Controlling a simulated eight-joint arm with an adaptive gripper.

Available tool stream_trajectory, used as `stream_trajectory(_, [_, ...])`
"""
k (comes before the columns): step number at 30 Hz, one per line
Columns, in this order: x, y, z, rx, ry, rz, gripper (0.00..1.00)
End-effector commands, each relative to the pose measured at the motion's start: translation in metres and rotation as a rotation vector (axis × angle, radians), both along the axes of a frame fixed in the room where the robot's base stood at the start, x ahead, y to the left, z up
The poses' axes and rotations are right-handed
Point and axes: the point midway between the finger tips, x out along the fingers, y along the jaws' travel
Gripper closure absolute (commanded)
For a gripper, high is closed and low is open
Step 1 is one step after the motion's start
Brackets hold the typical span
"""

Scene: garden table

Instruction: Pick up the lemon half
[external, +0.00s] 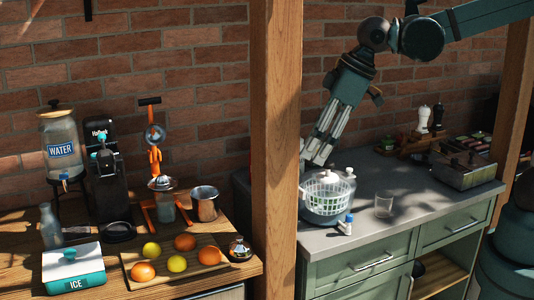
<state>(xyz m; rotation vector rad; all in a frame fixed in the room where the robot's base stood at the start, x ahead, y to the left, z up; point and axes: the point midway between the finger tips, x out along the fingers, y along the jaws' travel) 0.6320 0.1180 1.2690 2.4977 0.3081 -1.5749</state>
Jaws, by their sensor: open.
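I cannot make out a cut lemon half for certain. Two yellow fruits lie on the wooden tray (205,275) at the lower left: one yellow fruit (151,250) at the back left and another yellow fruit (177,264) in the middle. They look round, and I cannot tell whether either is a half. My gripper (315,158) is open and points down and left above the white basket (327,190) on the grey counter, to the right of the wooden post. It is well away from the tray. Nothing shows between its fingers.
Several oranges (184,242) share the tray. A wooden post (274,150) stands between the tray table and my gripper. A juicer (163,192), metal cup (204,203) and ice box (73,269) surround the tray. A clear glass (384,204) stands on the counter (430,205).

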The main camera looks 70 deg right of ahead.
Motion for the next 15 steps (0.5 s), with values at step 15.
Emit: stream_trajectory(15, [0.071,0.063,-0.012,-0.026,0.059,0.097,0.49])
